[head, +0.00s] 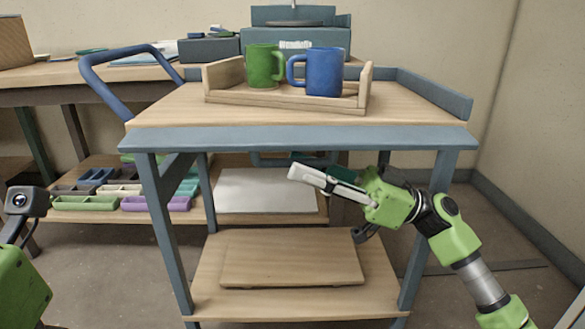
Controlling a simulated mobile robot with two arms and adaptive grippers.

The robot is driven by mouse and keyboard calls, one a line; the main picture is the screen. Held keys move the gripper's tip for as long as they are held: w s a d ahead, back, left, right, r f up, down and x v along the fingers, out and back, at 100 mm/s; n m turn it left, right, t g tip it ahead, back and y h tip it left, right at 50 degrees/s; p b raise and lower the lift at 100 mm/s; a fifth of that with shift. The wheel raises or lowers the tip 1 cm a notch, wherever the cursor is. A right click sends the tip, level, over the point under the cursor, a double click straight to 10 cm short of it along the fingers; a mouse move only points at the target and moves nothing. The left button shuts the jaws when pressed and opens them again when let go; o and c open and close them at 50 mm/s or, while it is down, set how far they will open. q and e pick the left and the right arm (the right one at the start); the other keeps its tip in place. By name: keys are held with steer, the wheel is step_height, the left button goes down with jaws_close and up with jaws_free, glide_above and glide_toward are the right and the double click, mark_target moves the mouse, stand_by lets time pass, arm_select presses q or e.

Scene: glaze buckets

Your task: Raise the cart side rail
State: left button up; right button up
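The cart (420,112) stands in front of me with a wooden top and blue-grey legs. A blue-grey rail (300,139) runs along its near edge and lies low, at or below the level of the top. Another blue-grey rail (435,92) stands upright along the right edge. My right gripper (293,173) is in front of the cart, just below the near rail, with its fingers pointing left. A pale finger shows side-on, so its opening is hard to judge. It appears apart from the rail. Of my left arm only a part shows at the left edge; its gripper is out of frame.
A wooden tray (285,98) on the cart top holds a green mug (262,66) and a blue mug (324,74). A blue handle (100,80) sticks out at the cart's left. A lower shelf (345,303) bears a wooden board (290,258). A workbench (60,84) stands behind.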

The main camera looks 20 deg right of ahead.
steer(key=shift+x, duration=1.3)
jaws_close()
